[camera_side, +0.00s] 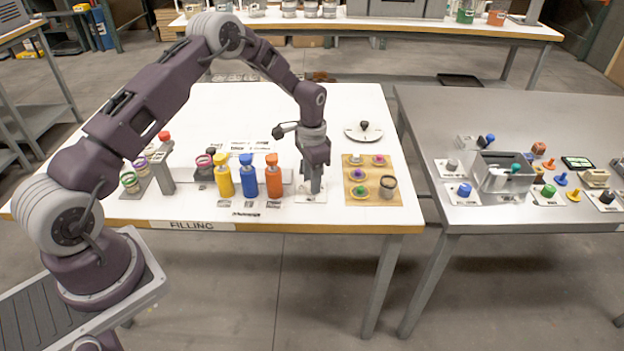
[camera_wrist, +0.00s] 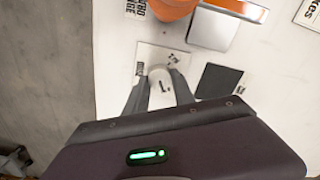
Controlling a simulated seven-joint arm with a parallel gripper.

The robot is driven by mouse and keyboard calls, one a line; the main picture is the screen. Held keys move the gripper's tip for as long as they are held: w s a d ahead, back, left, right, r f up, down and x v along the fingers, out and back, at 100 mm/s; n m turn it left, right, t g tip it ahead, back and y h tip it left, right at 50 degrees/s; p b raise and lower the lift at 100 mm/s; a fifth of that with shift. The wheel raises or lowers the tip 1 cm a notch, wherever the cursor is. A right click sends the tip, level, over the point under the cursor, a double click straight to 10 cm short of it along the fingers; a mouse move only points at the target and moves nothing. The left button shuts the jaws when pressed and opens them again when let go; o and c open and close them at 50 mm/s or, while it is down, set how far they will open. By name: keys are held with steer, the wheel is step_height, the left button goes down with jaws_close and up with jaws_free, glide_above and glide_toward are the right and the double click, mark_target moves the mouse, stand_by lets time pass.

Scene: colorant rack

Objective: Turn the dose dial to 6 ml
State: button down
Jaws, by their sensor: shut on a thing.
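The dose dial (camera_wrist: 163,84) shows in the wrist view as a pale round knob with a dark mark on top. It sits on a white plate (camera_wrist: 150,54) with small dark print, too small to read as numbers. My gripper (camera_wrist: 160,80) is shut on the dial, one dark finger on each side of it. In the side view my gripper (camera_side: 315,190) points straight down over the same white plate (camera_side: 310,197), and it hides most of the dial there. I cannot read which dose the dial's mark points to.
An orange bottle (camera_side: 273,178) stands close left of my gripper, with blue (camera_side: 249,178) and yellow (camera_side: 224,178) bottles beyond it. A wooden board (camera_side: 371,197) with coloured pieces and a cup lies close on the right. A round scale-like dish (camera_side: 363,132) is behind.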

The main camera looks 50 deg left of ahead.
steer(key=c, duration=1.1)
jaws_free()
steer(key=shift+o, duration=0.2)
step_height(320, 180, up, 7)
steer(key=shift+r, duration=0.1)
